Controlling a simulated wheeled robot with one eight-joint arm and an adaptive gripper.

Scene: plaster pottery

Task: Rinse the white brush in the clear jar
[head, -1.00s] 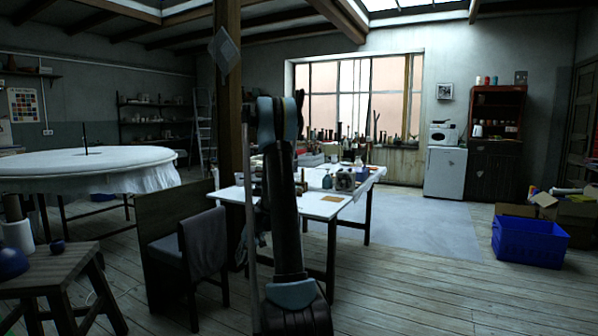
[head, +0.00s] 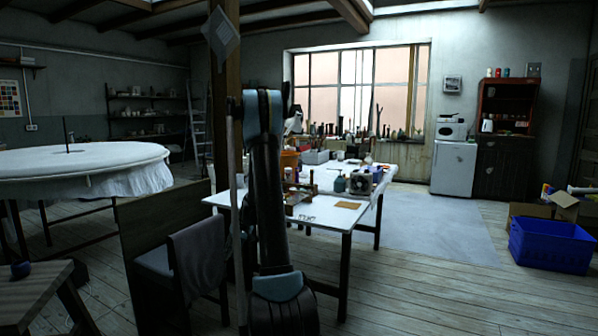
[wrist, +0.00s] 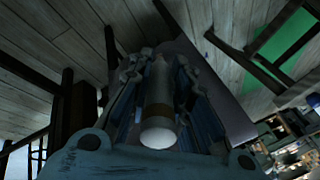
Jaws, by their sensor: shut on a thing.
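In the wrist view my gripper (wrist: 158,62) is shut on the white brush (wrist: 160,88), a pale round-ended handle with a brownish band. Its far end is hard to make out in the dark picture. In the head view my raised arm stands in front of the worktable, and I cannot make out the gripper or brush there. The worktable (head: 325,217) has a white top with several small things on it. I cannot pick out the clear jar among them in either view.
A chair with a grey cloth (head: 198,250) and a brown panel stand before the table's left side. A round white-covered table (head: 85,165) is at left, with a wooden stool (head: 40,290) below. A blue crate (head: 550,245) is at right. Floor between table and crate is clear.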

